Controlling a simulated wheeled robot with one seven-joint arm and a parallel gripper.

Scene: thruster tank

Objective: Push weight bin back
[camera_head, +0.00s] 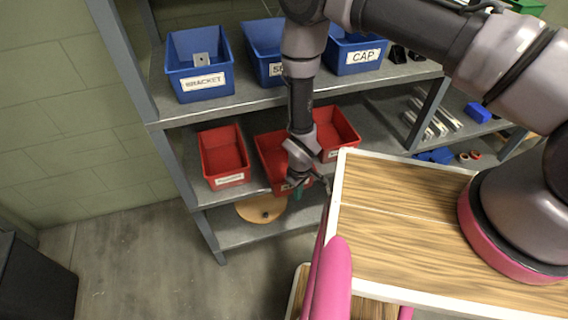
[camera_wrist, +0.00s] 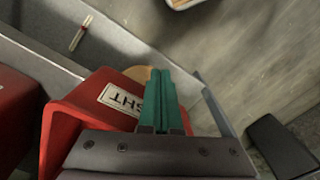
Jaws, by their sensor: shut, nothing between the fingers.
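The weight bin is the middle red bin (camera_head: 270,152) on the middle shelf, partly hidden behind my arm in the head view. In the wrist view the red bin (camera_wrist: 75,118) has a white label, upside down, ending in "GHT"; my fingers cover part of it. My gripper (camera_head: 298,191) is at the bin's front, low near the shelf edge. Its green fingers (camera_wrist: 160,76) are together with nothing between them, alongside the label. I cannot tell whether they touch the bin's front.
Red bins stand to the left (camera_head: 224,158) and right (camera_head: 338,126) on the same shelf (camera_head: 200,192). Blue bins (camera_head: 200,70) stand on the shelf above. A round tan disc (camera_head: 260,208) lies on the lower shelf. A wood-topped surface (camera_head: 400,200) is close to my gripper's right.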

